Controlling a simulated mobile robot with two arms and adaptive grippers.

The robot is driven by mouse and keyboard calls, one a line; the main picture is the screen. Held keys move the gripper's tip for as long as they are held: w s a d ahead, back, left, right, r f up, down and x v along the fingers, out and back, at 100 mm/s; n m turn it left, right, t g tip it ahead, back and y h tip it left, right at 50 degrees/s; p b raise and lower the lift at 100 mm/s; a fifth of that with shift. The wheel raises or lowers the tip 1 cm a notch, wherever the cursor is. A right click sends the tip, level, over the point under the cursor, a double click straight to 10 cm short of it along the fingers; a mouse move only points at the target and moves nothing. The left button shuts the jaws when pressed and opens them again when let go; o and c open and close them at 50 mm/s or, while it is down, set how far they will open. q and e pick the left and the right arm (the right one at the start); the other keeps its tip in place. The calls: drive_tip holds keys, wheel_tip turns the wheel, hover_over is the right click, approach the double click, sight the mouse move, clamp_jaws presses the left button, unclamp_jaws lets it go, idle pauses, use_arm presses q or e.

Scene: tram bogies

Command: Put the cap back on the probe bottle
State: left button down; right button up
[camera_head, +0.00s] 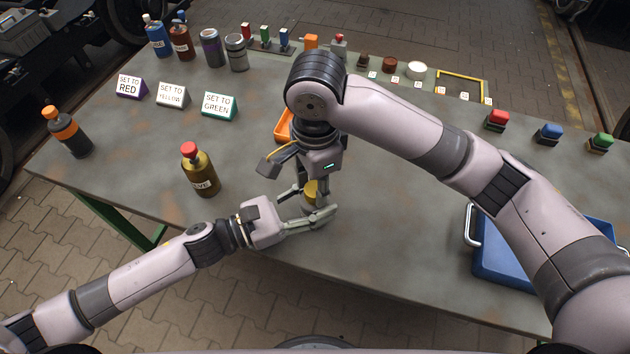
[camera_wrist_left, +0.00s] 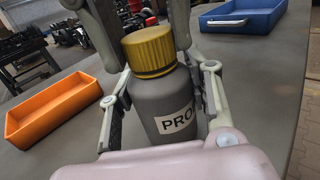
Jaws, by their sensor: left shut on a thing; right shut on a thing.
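The grey probe bottle (camera_wrist_left: 165,100) stands upright in the left wrist view, its label partly showing "PRO". In the head view it is mostly hidden by my grippers. My left gripper (camera_head: 318,218) is shut on the bottle's body, with fingers on both sides. The ribbed yellow cap (camera_wrist_left: 149,50) sits over the bottle's top, level, with no clear gap; whether it is screwed tight cannot be told. The cap also shows in the head view (camera_head: 311,187). My right gripper (camera_head: 309,193) points down from above and is shut on the cap.
An orange tray (camera_head: 283,125) lies behind my right gripper. A brown bottle with a red cap (camera_head: 200,172) stands left, above my left forearm. A blue tray (camera_head: 505,270) is at the right. The table's front edge is close to the grippers.

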use_arm(q)
drive_tip(key=shift+f, duration=0.1)
use_arm(e)
drive_tip(key=shift+m, duration=0.8)
drive_tip(key=o, duration=0.8)
drive_tip(key=shift+o, duration=0.2)
drive_tip(key=shift+r, duration=0.1)
wheel_tip(320, 180, up, 12)
drive_tip(key=shift+s, duration=0.1)
use_arm(q)
drive_tip(key=c, duration=0.7)
unclamp_jaws()
drive_tip(key=shift+c, duration=0.2)
